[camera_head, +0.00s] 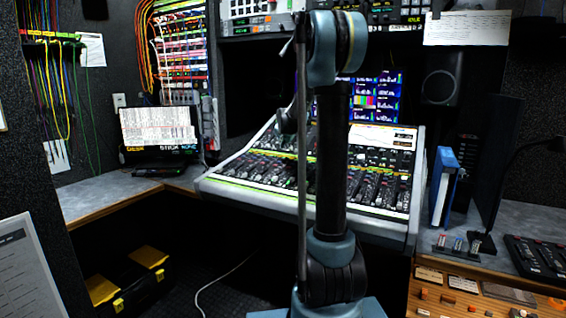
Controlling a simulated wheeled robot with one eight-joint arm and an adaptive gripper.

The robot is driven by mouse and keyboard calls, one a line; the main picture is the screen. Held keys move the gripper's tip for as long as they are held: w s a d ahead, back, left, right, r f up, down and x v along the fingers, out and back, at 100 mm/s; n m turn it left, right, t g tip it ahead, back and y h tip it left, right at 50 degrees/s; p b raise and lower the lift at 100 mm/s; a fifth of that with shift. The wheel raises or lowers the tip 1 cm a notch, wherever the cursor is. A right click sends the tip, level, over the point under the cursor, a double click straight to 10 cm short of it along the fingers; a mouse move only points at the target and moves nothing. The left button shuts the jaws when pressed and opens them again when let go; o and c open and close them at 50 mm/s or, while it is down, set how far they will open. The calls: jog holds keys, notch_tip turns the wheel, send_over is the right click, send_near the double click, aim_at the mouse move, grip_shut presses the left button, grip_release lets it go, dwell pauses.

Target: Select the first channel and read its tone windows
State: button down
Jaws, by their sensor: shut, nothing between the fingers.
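A mixing console (228,187) with a sloped face full of faders, knobs and small lit buttons stands at the middle of the desk. My own arm rises in front of it and hides a vertical strip of its face. The single channels and any tone windows are too small to tell apart. A screen (385,98) with colour bars and blue panels is behind the console, partly covered by my arm. My gripper cannot be made out; it seems hidden behind the arm.
A laptop (158,136) stands on the left counter (95,196). Patch cables (180,48) hang on the back wall. A blue binder (441,187) and a speaker (442,77) are at right. A yellow-black case (128,283) and a white cable lie on the floor.

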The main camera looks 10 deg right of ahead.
aim_at(284, 159)
jog(key=shift+w+d+f, duration=0.1)
jog(key=shift+f, duration=0.85)
jog(key=shift+w+d+f, duration=0.1)
jog(key=shift+f, duration=0.8)
jog(key=shift+w+f, duration=0.15)
jog(key=shift+f, duration=0.55)
dwell(0.9)
jog(key=shift+r, duration=0.8)
jog(key=shift+r, duration=0.1)
jog(key=shift+s+a+r, duration=0.15)
jog(key=shift+s+r, duration=0.05)
jog(key=shift+r, duration=1)
jog(key=shift+s+a+r, duration=0.1)
jog(key=shift+s+r, duration=0.1)
jog(key=shift+r, duration=1)
